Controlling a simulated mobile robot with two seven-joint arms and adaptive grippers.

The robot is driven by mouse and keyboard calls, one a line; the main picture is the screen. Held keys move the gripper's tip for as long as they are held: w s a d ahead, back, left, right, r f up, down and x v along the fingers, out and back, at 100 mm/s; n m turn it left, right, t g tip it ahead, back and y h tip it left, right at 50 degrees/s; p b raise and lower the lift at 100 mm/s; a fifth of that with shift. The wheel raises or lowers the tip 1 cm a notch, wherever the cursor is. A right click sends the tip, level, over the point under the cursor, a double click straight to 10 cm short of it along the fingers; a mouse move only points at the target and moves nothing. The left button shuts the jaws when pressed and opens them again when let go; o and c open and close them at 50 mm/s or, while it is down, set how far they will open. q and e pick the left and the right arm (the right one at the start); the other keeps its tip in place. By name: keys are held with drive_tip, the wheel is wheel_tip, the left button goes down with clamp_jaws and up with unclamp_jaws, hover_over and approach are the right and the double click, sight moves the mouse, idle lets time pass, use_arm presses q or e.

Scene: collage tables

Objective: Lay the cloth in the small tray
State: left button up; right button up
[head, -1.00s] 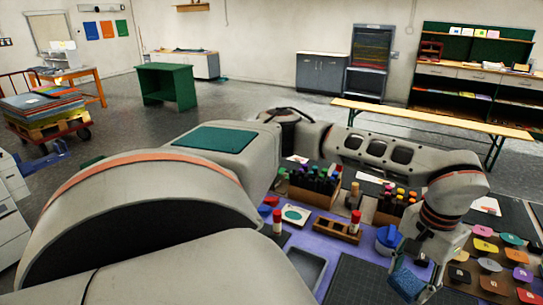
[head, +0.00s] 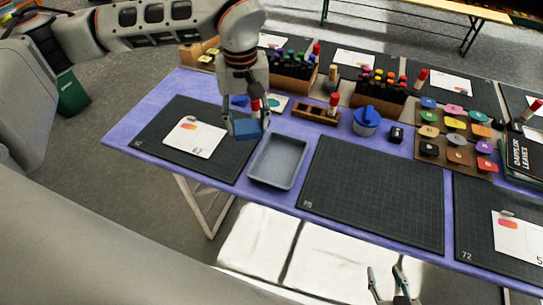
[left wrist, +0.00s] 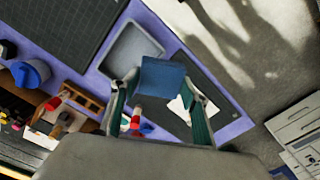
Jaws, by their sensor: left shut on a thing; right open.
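The blue cloth (head: 247,130) is a small folded square held in my left gripper (head: 247,121), whose two fingers are shut on its sides. It hangs in the air at the far left corner of the small grey tray (head: 262,182) in the head view. In the left wrist view the cloth (left wrist: 161,88) sits between the fingers, with the tray (left wrist: 112,66) beyond it to the upper left. The tray looks empty. My right gripper (head: 388,283) is open and empty at the bottom of the head view, in front of the table.
Dark cutting mats (head: 372,190) lie on both sides of the tray on the purple table (head: 160,97). Behind it stand a wooden block with red-capped sticks (head: 316,113), a blue-lidded pot (head: 366,121) and marker boxes (head: 378,104). Several coloured pads (head: 455,124) lie at the right.

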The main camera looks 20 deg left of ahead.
use_arm(q)
drive_tip(key=n, duration=0.2)
drive_tip(key=shift+w+n, duration=0.3)
drive_tip(key=shift+n, duration=0.1)
drive_tip(key=shift+w+d+f+n+b, duration=0.1)
drive_tip(key=shift+w+n+b, duration=0.05)
drive_tip(key=shift+n, duration=0.4)
drive_tip(key=shift+w+n+b, duration=0.1)
drive_tip(key=shift+n+b, duration=0.05)
drive_tip(key=shift+n, duration=0.4)
drive_tip(key=w+d+n+b, duration=0.1)
drive_tip(key=w+d+n, duration=0.15)
drive_tip(key=n, duration=0.65)
drive_tip(key=n+b, duration=0.2)
drive_tip(key=n, duration=1.4)
hover_over(279, 163)
wheel_tip(279, 163, down, 14)
drive_tip(key=shift+s+f, duration=0.1)
drive_tip(key=shift+f, duration=2.75)
use_arm(e)
drive_tip(key=shift+a+f, duration=0.2)
drive_tip(key=shift+f, duration=0.45)
drive_tip(key=shift+a+f, duration=0.25)
drive_tip(key=shift+f, duration=0.35)
drive_tip(key=shift+a+f, duration=0.2)
drive_tip(key=shift+f, duration=0.45)
